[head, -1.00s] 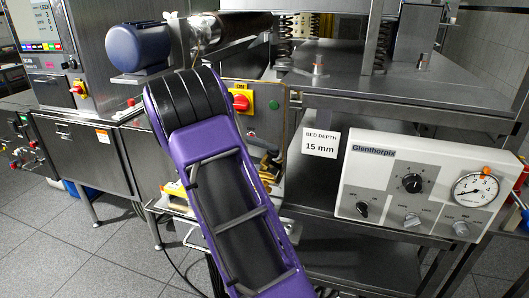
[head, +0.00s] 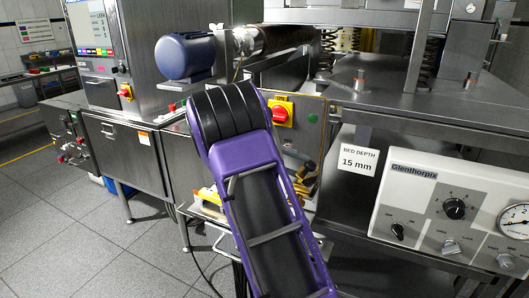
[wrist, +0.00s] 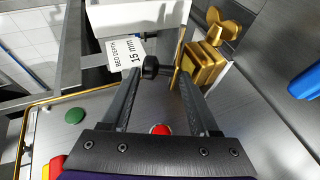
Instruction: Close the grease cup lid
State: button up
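In the wrist view a brass block with a wing-shaped top (wrist: 207,60) stands just beyond and right of the fingertips; it may be the grease cup, but I cannot tell its lid or whether that is open. My gripper (wrist: 160,72) is open, its two dark fingers apart. A small black round knob (wrist: 151,66) shows between the fingertips; I cannot tell whether they touch it. In the head view my purple arm hides the gripper, and I cannot make out the grease cup there.
A metal panel (wrist: 100,112) with a green button (wrist: 74,117) and a red button (wrist: 160,129) lies below the fingers. A bed depth sign (head: 359,160) hangs near the white Glenthorpix console (head: 452,205). A blue motor (head: 186,56) stands left of my arm. Floor (head: 75,225) is clear at left.

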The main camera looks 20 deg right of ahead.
jog(key=p+v, duration=0.1)
jog(key=v, duration=1.4)
jog(key=shift+w+a+r, duration=0.15)
jog(key=shift+r, duration=0.15)
